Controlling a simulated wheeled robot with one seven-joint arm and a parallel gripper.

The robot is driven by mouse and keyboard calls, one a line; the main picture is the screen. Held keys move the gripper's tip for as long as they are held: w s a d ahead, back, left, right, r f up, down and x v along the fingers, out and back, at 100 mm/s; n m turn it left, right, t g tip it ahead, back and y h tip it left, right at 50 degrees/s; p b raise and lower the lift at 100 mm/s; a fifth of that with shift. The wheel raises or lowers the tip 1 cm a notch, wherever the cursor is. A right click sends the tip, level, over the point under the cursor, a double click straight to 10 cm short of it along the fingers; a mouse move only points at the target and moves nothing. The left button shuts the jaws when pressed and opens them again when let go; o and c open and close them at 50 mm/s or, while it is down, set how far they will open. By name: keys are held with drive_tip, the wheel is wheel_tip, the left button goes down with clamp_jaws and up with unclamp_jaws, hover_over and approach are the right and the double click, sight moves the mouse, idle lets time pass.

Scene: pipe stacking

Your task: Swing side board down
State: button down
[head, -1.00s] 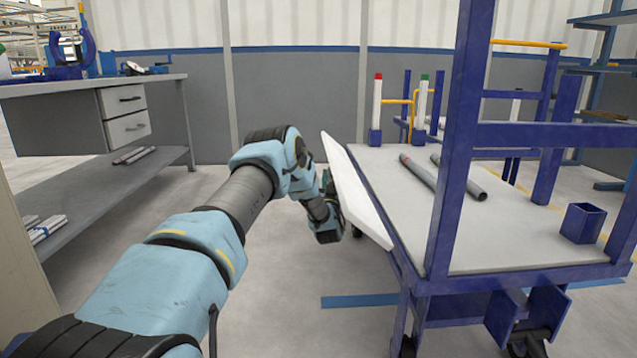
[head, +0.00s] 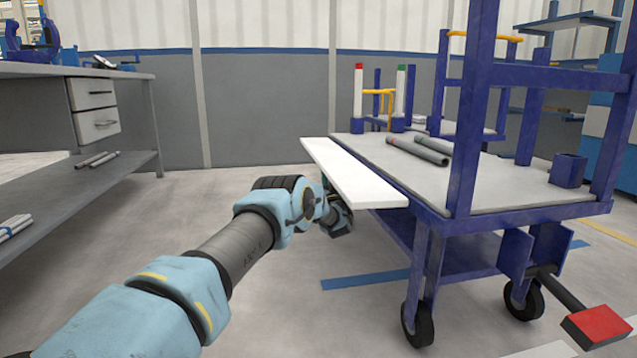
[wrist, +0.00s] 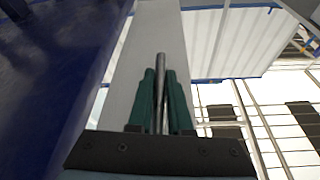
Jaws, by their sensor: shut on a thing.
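The side board (head: 352,178) is a long white panel along the left edge of the blue cart. In the head view its broad face is up and it lies nearly flat, sticking out to the left of the cart top. In the wrist view its pale face (wrist: 150,35) runs up beyond the fingers. My gripper (wrist: 160,76) has green fingers closed around a thin grey bar (wrist: 163,60) close against the board. In the head view my gripper (head: 338,215) is below the board's outer edge, and its fingers are mostly hidden.
The blue cart's grey top (head: 500,182) carries two grey pipes (head: 418,150) and a blue square socket (head: 568,170). A red pedal (head: 597,327) juts out at the cart's front right. A workbench (head: 75,70) stands at left. Floor between is clear.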

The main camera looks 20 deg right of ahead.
drive_tip(key=shift+d, duration=0.1)
idle(0.4)
drive_tip(key=c, duration=0.8)
unclamp_jaws()
drive_tip(key=shift+c, duration=0.2)
drive_tip(key=shift+s, duration=0.1)
drive_tip(key=p+v, duration=0.5)
drive_tip(key=v, duration=0.5)
drive_tip(key=shift+s+f+p, duration=0.25)
drive_tip(key=shift+s+p, duration=0.05)
drive_tip(key=shift+p, duration=0.05)
